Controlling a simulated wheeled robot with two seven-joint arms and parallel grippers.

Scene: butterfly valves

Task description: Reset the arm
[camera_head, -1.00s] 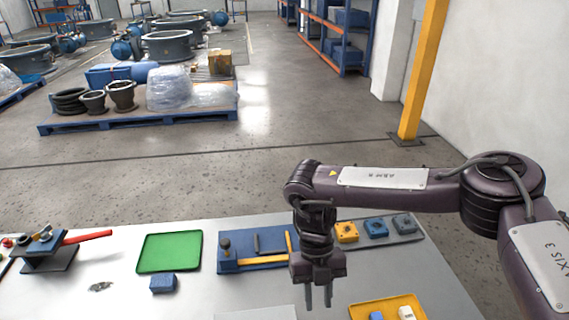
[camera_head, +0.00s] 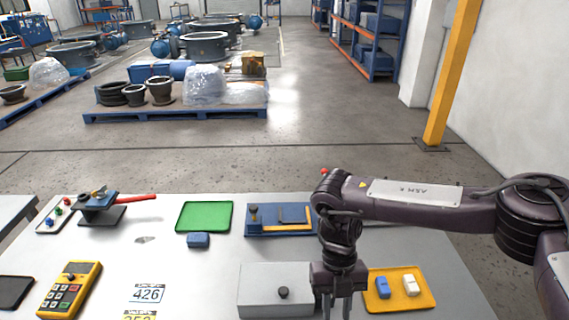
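My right gripper (camera_head: 339,304) hangs over the front right of the white table (camera_head: 175,270), fingers pointing down. Its two fingers stand apart with nothing seen between them; the tips reach the bottom edge of the view. My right arm (camera_head: 415,195) comes in from the right. My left gripper is not in view.
A butterfly valve with a red handle (camera_head: 139,198), a green tray (camera_head: 204,217), a blue block (camera_head: 198,240) and a blue tool holder (camera_head: 252,233) are at the back. A yellow keypad device (camera_head: 70,290) and number cards (camera_head: 147,294) lie at the front left.

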